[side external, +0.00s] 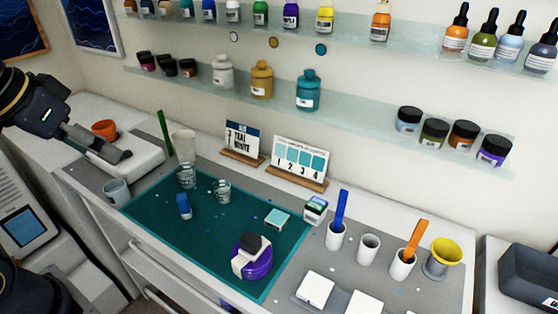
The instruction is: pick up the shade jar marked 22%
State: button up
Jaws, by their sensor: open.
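No marking of 22% can be read in this view, so I cannot tell which jar is the one named. Two small clear jars, a left one (187,178) and a right one (222,191), stand at the back of the teal mat (150,215). Several dark-lidded jars, among them a purple one (494,151), stand at the right of the lower shelf. A few more small jars (147,62) stand at that shelf's left. My gripper (122,154) is at the left, by a white device and apart from all these jars. It is open with nothing seen in it.
A white cup (183,147), a grey mug (116,191) and a terracotta pot (105,130) stand at the left. Sign cards (300,160) stand behind the mat. A purple tape roll (252,262) is on it. Tool cups and a yellow funnel (446,252) stand at the right.

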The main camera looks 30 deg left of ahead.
jog(key=w+d+r, duration=0.1)
jog(key=w+r, duration=0.5)
jog(key=m+g, duration=0.2)
jog(key=g, duration=0.2)
send_over(316, 204)
jog(key=s, duration=0.1)
notch_tip(316, 204, down, 26)
jog(key=shift+s+d+f, duration=0.1)
jog(key=shift+s, duration=0.05)
jog(key=f, duration=0.1)
jog(key=w+f, duration=0.1)
jog(key=f, duration=0.3)
jog(key=shift+w+f, duration=0.25)
